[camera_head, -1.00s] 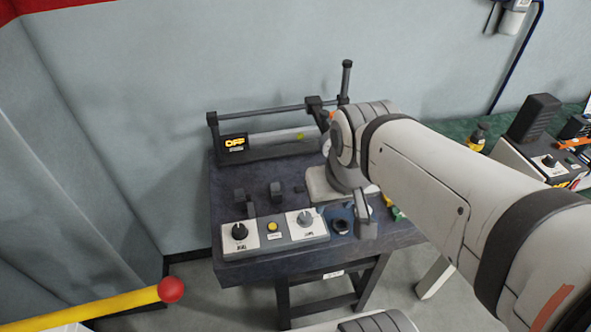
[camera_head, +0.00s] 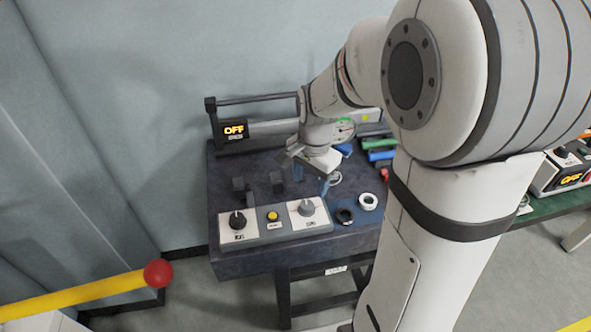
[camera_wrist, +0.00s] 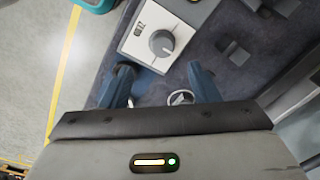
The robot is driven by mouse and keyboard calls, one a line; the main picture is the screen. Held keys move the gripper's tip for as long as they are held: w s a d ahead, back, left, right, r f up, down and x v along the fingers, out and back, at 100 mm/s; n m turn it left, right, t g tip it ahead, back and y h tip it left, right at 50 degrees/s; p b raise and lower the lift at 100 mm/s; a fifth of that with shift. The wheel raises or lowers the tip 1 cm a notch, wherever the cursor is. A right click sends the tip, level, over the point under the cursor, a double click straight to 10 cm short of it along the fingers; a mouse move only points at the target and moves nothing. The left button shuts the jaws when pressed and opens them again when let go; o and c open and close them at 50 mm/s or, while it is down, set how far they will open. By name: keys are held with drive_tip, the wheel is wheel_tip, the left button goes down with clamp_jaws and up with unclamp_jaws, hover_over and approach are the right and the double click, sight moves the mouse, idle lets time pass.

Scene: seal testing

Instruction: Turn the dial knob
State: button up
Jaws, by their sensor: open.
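A grey dial knob (camera_head: 306,208) sits on a white plate at the right end of the control panel (camera_head: 258,239). A black dial knob (camera_head: 238,221) sits on the white plate at the left end. A yellow button (camera_head: 273,216) lies between them. In the wrist view the grey knob (camera_wrist: 162,43) shows clearly, just beyond the fingertips. My gripper (camera_wrist: 162,80) is open and empty, its two blue fingers spread apart. In the head view my gripper (camera_head: 324,185) hangs over the bench, behind and a little right of the grey knob, apart from it.
A black ring (camera_head: 344,216) and a white ring (camera_head: 368,201) lie on the bench right of the panel. Dark blocks (camera_head: 276,183) stand behind the panel. A red-tipped yellow bar (camera_head: 95,291) is at lower left.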

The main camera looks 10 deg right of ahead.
sight(307, 205)
drive_tip(key=shift+w+f+m, duration=0.15)
drive_tip(key=shift+w+f, duration=0.05)
drive_tip(key=shift+f, duration=0.25)
drive_tip(key=shift+w+f+m, duration=0.15)
drive_tip(key=shift+f, duration=0.3)
wheel_tip(307, 205, down, 7)
drive_tip(key=shift+w+a+f, duration=0.1)
drive_tip(key=shift+w, duration=0.05)
drive_tip(key=c, duration=1)
drive_tip(key=shift+o, duration=0.2)
